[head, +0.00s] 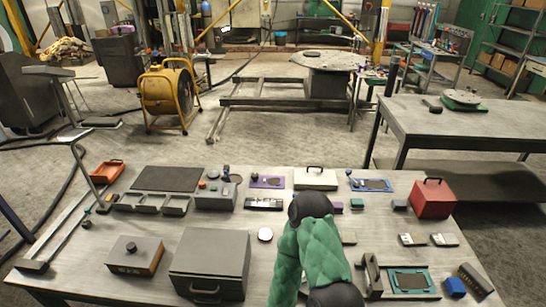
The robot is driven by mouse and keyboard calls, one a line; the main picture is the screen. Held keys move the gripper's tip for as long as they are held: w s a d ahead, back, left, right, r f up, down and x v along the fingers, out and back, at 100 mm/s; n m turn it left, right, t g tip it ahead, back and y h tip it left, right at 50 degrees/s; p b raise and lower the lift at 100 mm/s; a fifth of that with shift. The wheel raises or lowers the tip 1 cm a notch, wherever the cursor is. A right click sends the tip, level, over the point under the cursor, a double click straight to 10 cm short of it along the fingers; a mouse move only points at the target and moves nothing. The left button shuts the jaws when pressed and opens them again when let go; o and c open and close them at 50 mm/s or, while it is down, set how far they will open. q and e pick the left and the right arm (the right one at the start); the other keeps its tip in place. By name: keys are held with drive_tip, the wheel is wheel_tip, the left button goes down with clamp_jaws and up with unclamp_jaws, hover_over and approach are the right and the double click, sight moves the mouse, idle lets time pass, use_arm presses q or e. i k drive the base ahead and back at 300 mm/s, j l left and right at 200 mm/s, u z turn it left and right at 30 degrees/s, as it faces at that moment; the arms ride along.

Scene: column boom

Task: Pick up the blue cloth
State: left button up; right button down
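I cannot make out a blue cloth for certain. A flat blue-edged piece with a grey middle (371,185) lies at the back right of the near workbench (215,219). A teal-edged flat piece (410,281) lies near the bench's front right. A small dark blue block (455,287) is beside it. A green quilted sleeve with black joints, part of one of my arms, rises from the bottom edge over the middle of the bench and hides part of it. No gripper fingers show.
A grey metal box (211,264) and a brown box with a knob (136,255) stand at the front left. A red box (432,198) stands at the right and a pale box with a handle (315,179) at the back. A second table (470,120) is behind right.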

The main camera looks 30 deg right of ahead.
sight(455, 287)
drive_tip(key=z, duration=2.7)
